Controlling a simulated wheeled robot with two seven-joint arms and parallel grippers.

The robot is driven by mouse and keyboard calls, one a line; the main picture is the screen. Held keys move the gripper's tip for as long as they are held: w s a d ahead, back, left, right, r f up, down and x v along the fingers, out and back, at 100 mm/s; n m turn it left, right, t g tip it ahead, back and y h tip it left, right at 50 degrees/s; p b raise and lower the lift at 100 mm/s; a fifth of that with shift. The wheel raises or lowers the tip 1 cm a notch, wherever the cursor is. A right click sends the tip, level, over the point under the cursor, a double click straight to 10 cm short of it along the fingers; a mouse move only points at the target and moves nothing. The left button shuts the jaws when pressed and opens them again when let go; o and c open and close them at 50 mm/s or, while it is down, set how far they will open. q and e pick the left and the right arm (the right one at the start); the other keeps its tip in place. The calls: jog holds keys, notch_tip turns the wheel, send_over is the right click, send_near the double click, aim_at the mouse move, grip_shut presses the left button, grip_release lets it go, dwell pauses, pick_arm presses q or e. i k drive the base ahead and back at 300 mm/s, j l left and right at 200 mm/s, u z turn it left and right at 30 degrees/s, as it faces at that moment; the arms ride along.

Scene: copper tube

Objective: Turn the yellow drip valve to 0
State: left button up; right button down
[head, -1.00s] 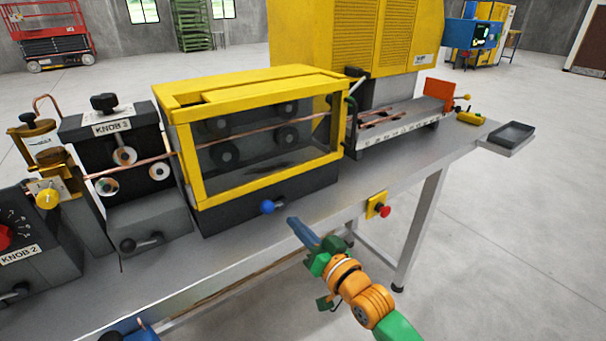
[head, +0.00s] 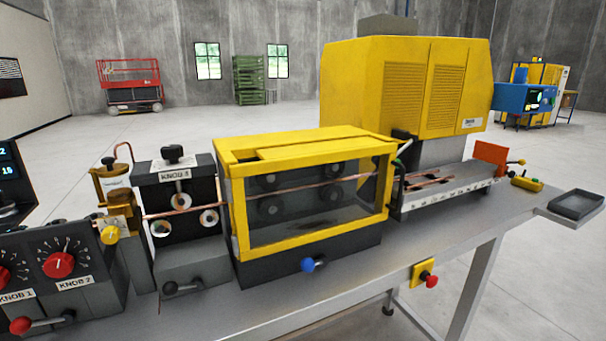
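The yellow drip valve (head: 110,235) is a small round yellow knob on a pale plate. It sits low on the brass oiler (head: 112,190), between the red-dial box and the KNOB 3 block. The valve's scale marks are too small to read here. The copper tube (head: 300,187) runs from the KNOB 3 block through the yellow-framed guard. Neither of my grippers is in this view.
The red KNOB 2 dial (head: 60,265) is left of the valve. A red button (head: 431,281) is on the table's front edge.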

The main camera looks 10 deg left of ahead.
aim_at(111, 236)
jog(key=u, duration=1.4)
